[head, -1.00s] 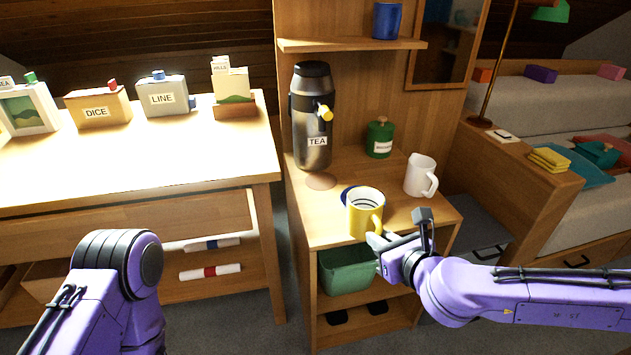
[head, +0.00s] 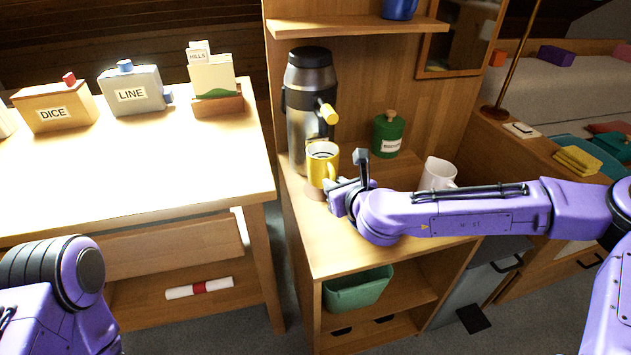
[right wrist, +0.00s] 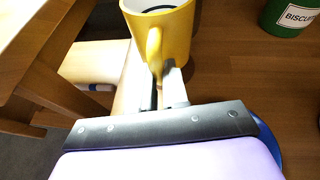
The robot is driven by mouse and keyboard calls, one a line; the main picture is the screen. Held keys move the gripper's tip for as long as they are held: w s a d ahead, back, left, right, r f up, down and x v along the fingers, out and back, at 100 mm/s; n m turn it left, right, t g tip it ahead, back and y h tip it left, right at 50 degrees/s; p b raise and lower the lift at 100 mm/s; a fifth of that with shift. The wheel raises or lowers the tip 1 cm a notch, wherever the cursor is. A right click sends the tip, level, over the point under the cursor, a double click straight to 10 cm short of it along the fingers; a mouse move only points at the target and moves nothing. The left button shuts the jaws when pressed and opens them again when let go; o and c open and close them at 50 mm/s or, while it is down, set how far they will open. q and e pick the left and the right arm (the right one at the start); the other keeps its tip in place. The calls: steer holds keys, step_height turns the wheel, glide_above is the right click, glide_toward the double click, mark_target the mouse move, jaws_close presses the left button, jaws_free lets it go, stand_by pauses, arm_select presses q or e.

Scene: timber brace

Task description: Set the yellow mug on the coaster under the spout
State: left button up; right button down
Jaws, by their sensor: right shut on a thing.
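My right gripper (head: 338,186) is shut on the mug's handle. The brown round coaster (head: 314,193) shows only at its near edge below the mug. I cannot tell whether the mug touches it. The wrist view does not show the coaster. My left gripper is out of view; only part of my left arm shows at lower left.
A white mug (head: 437,173) stands behind my right forearm. A green BISCUITS canister (head: 389,135) stands farther back. A blue disc (right wrist: 268,145) shows partly beside my gripper in the wrist view. A shelf (head: 360,27) runs above the urn.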

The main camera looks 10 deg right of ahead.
steer(key=shift+w, duration=0.5)
step_height(320, 180, down, 4)
steer(key=b, duration=0.3)
steer(key=shift+r, duration=0.2)
steer(key=shift+a+r, duration=0.1)
steer(key=shift+r, duration=0.05)
steer(key=c, duration=1.6)
jaws_free()
steer(key=shift+f, duration=0.2)
steer(key=o, duration=0.5)
steer(key=shift+r, duration=0.1)
